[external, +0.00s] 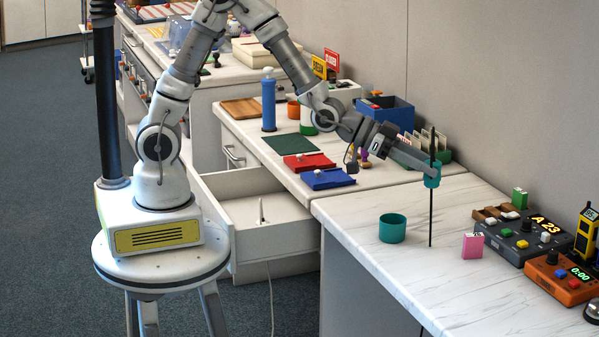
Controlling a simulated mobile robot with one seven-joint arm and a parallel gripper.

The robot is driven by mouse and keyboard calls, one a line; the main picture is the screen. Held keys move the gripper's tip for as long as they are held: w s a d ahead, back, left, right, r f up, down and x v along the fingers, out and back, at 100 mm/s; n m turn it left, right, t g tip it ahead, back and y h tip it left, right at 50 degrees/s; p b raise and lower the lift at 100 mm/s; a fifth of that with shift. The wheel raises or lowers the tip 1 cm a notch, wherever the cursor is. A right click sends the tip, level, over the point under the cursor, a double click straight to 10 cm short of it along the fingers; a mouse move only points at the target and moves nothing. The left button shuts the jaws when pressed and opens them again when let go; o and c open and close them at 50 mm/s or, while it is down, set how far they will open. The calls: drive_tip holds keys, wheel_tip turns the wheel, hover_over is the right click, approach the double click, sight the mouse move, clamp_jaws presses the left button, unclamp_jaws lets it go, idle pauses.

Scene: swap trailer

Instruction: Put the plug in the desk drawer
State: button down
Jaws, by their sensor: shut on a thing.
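The desk drawer (203,186) is pulled open, to the left of the desk. A small white upright piece (262,211) shows inside it; it may be the plug, but it is too small to tell. A thin pale cable (271,301) hangs below the drawer. My gripper (431,172) is above the near white desktop, to the right of and well away from the drawer. It is shut on a teal piece with a thin dark upright rod, which extends above and below the fingertips. The rod's lower end is close to the desktop; contact is unclear.
A teal cup (392,229) and a pink box (473,246) stand near the rod. Control boxes (525,238) fill the right end. A red tray (309,162), blue tray (328,179) and tall blue bottle (268,103) stand behind the drawer.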

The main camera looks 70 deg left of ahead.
drive_tip(key=w+a+n+t+y, duration=0.15)
drive_tip(key=a+n+y, duration=0.5)
drive_tip(key=a, duration=1.15)
drive_tip(key=w+a+n+y, duration=0.3)
drive_tip(key=a+n+y, duration=0.3)
drive_tip(key=a, duration=1.1)
drive_tip(key=n+g+y, duration=0.9)
drive_tip(key=n+g, duration=0.3)
drive_tip(key=n, duration=0.1)
hover_over(237, 225)
wheel_tip(237, 225, down, 22)
wheel_tip(237, 225, down, 11)
drive_tip(key=b, duration=0.3)
drive_tip(key=shift+a+r, duration=0.15)
drive_tip(key=shift+y, duration=0.25)
